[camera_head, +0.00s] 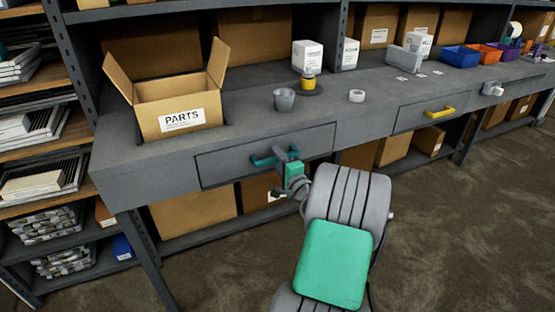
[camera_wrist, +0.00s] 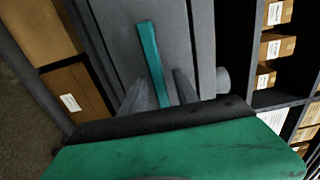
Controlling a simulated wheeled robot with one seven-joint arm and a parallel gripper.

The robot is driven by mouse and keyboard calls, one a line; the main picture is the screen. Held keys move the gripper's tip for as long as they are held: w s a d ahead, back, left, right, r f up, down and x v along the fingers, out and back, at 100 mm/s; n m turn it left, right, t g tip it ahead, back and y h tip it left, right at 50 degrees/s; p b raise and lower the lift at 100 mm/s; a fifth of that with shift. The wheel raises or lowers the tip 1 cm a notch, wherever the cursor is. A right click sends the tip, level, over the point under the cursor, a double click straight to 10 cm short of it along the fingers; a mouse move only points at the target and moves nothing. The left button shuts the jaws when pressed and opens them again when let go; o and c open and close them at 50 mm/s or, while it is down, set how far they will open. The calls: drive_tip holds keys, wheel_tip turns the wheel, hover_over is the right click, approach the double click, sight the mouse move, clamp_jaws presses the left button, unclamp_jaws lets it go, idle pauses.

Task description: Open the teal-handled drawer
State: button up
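The teal handle (camera_head: 264,160) is on a grey drawer (camera_head: 225,166) under the workbench, at the left of the head view. The drawer front looks flush with the bench. In the wrist view the teal handle (camera_wrist: 152,55) runs lengthwise toward my gripper (camera_wrist: 160,88), with one grey finger on each side of it. In the head view my gripper (camera_head: 286,153) is at the handle's right part and hides some of it. The fingers stand apart with the handle between them; narrow gaps seem to show, and contact is not clear.
A second drawer with a yellow handle (camera_head: 439,112) is to the right. On the bench (camera_head: 240,120) stand an open parts box (camera_head: 178,110), a grey cup (camera_head: 284,99) and a tape roll (camera_head: 356,96). The floor (camera_head: 440,230) in front is clear.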

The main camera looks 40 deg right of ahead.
drive_tip(key=shift+c, duration=0.6)
clamp_jaws()
idle(0.8)
